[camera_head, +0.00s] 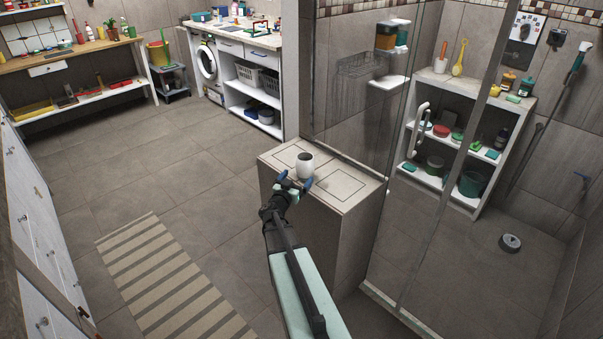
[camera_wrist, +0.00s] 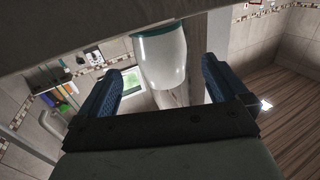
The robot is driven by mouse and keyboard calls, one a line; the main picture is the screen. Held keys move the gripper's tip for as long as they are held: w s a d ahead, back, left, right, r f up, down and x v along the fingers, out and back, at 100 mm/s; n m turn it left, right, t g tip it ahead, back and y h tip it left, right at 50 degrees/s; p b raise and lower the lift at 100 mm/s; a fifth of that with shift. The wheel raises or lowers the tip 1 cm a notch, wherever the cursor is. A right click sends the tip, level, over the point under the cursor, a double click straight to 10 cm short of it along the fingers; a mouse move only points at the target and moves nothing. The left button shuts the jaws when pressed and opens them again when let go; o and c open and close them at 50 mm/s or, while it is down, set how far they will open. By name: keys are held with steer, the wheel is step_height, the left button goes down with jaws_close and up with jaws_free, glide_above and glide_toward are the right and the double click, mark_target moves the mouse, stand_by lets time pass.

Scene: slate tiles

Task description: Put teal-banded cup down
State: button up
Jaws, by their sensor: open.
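The teal-banded cup (camera_head: 304,166) is white with a dark opening and stands upright on the tiled top of a low block (camera_head: 341,187). In the wrist view, the cup (camera_wrist: 164,62) appears inverted, with its teal band beside the grey surface. My gripper (camera_head: 296,181) is open, with blue fingertips, at the near side of the cup. In the wrist view, the cup shows between the two fingers (camera_wrist: 158,82), with a visible gap on each side. Whether the fingertips reach past the cup's near side is hard to tell.
A glass shower panel (camera_head: 395,150) rises along the right of the block. Behind it is a white shelf (camera_head: 468,110) with bottles and tubs. A striped rug (camera_head: 170,275) lies on the floor at left. The block top is bare around the cup.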

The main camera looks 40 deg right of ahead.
steer(key=shift+v, duration=2)
steer(key=w+a+f+n+t+y, duration=0.15)
steer(key=a+f+n+y, duration=0.45)
steer(key=a+f, duration=0.65)
steer(key=w+a+f+n+t+y, duration=0.15)
steer(key=a+f+n+y, duration=0.25)
steer(key=a+f+y, duration=0.8)
steer(key=s+a+f+n+g, duration=0.1)
steer(key=s+a+f+g, duration=0.1)
steer(key=s+a+f, duration=0.35)
steer(key=s+a+f+n+g, duration=0.1)
steer(key=s+a+f+g, duration=0.15)
steer(key=s+a, duration=0.55)
steer(key=s+a+f+g, duration=0.1)
steer(key=s+g, duration=0.5)
steer(key=s, duration=0.8)
steer(key=s+a+f+n+g+h, duration=0.1)
steer(key=s+a+g, duration=0.3)
steer(key=s, duration=1)
steer(key=shift+a+f+n+g, duration=0.3)
steer(key=shift+f+g, duration=0.2)
steer(key=shift+g, duration=0.55)
